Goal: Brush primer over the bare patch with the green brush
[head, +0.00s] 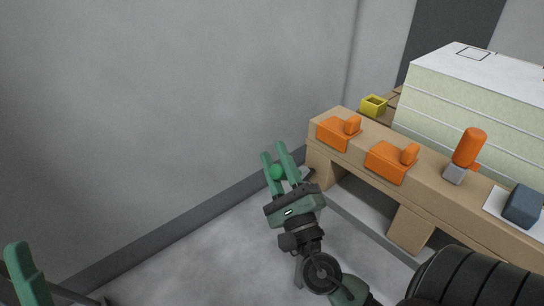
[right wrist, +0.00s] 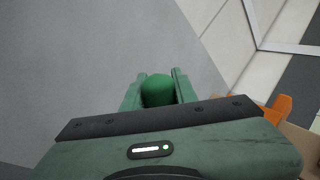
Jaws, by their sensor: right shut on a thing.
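My right gripper (head: 273,150) is shut on a green, rounded thing that looks like the handle of the green brush (head: 277,172). It is held in front of the grey wall, left of the wooden trolley. In the right wrist view the rounded green end (right wrist: 158,91) sits between the two fingers; the bristles are hidden. A square outline (head: 473,53) on the white top of the panel stack (head: 455,100) may mark the bare patch; I cannot tell. A small yellow open box (head: 373,106) stands left of the stack; its contents are unclear. My left gripper (head: 25,272) shows only partly at the lower left.
Two orange blocks with knobs (head: 338,133) (head: 390,162) sit along the trolley's wooden beam (head: 433,184). An orange-handled tool with a grey block (head: 469,148) and a dark blue block (head: 522,207) on a white sheet are farther right. Floor by the wall is clear.

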